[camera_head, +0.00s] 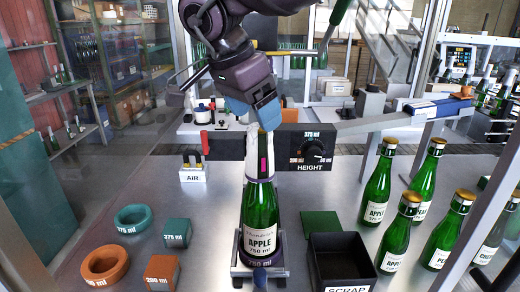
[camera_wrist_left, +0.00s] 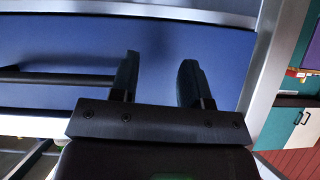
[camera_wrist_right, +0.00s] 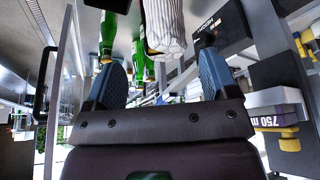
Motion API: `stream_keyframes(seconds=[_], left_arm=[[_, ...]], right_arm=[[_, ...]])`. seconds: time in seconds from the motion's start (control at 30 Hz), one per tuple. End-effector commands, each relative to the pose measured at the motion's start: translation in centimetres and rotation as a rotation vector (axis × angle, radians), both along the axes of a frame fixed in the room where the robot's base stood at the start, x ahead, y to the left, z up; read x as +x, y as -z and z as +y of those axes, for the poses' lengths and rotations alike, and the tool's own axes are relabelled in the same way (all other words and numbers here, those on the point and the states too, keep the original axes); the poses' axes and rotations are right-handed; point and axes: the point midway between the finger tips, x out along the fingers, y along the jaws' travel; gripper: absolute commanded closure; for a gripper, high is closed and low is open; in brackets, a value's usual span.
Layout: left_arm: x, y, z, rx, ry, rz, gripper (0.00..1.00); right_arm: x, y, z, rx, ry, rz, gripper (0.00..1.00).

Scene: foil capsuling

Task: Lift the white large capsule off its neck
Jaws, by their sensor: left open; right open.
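A green APPLE 750 ml bottle (camera_head: 260,210) stands upright on a stand in the middle of the head view. The white large capsule (camera_head: 252,152) covers its neck, with a pink strip on its front. My right gripper (camera_head: 256,112) is directly above, its blue fingers open around or just above the capsule's top; contact cannot be told. In the right wrist view the capsule (camera_wrist_right: 163,25) lies between and beyond the two open fingers (camera_wrist_right: 161,62). My left gripper (camera_wrist_left: 158,65) is open and empty in the left wrist view, before a blue surface; it is not identifiable in the head view.
A black HEIGHT box (camera_head: 309,146) with a dial stands behind the bottle. To the right are a SCRAP bin (camera_head: 340,262) and several green bottles (camera_head: 378,185). To the left are teal (camera_head: 133,219) and orange (camera_head: 105,265) rings and blocks. Bare table lies left of the bottle.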

Motion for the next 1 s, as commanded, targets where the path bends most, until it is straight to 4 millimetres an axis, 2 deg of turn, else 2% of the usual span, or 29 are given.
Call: stream_keyframes(seconds=[0.3, 0.6, 0.87, 1.0], left_arm=[[0.4, -0.5, -0.1, 0.0, 0.002, -0.01, 0.57], [0.4, -0.5, -0.1, 0.0, 0.002, -0.011, 0.57], [0.4, -0.5, -0.1, 0.0, 0.002, -0.01, 0.57], [0.2, -0.4, 0.0, 0.0, 0.001, -0.007, 0.57]], right_arm=[[1.4, 3.5, -1.0, -0.001, 0.0, 0.001, 0.2], [1.5, 3.9, -1.1, 0.0, 0.0, 0.0, 0.2], [1.5, 3.9, -1.1, 0.0, 0.0, 0.0, 0.58], [1.5, 3.9, -1.1, 0.0, 0.0, 0.0, 0.59]])
